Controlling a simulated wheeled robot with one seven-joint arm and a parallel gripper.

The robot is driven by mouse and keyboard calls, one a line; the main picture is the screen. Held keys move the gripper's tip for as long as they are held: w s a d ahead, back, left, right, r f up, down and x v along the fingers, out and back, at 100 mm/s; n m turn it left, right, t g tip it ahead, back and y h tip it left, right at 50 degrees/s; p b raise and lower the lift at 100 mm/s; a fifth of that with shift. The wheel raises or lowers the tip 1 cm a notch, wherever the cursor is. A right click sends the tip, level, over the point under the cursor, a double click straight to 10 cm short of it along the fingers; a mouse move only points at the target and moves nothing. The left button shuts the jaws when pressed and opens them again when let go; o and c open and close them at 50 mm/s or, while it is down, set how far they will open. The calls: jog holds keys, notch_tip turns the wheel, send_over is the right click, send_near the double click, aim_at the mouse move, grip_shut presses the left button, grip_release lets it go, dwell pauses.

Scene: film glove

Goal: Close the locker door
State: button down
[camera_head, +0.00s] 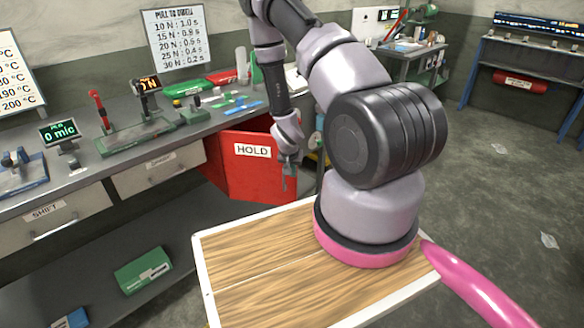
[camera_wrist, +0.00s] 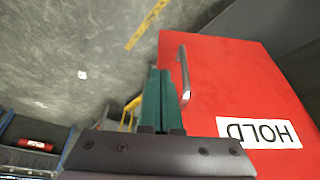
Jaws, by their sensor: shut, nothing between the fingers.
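The red locker door (camera_head: 262,178), with a white HOLD label, stands at an angle out from under the workbench and looks open. It fills the right of the wrist view (camera_wrist: 225,80), where the label is upside down. Its metal bar handle (camera_wrist: 184,75) is near the door's left edge there. My gripper (camera_head: 287,186) is at the door's right side in the head view. In the wrist view its green fingers (camera_wrist: 162,88) are together and empty, just left of the handle. I cannot tell whether they touch the door or handle. The locker's inside is mostly hidden.
The workbench (camera_head: 75,183) with tools, displays and drawers runs along the left. My arm stands on my wooden-topped base in front. Grey floor (camera_head: 490,200) is open at right, with scraps of paper. Another bench (camera_head: 530,45) stands at the far right.

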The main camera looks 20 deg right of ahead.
jog(key=w+d+f, duration=0.3)
jog(key=w+f, duration=0.1)
jog(key=shift+w+d, duration=0.15)
jog(key=shift+w, duration=0.15)
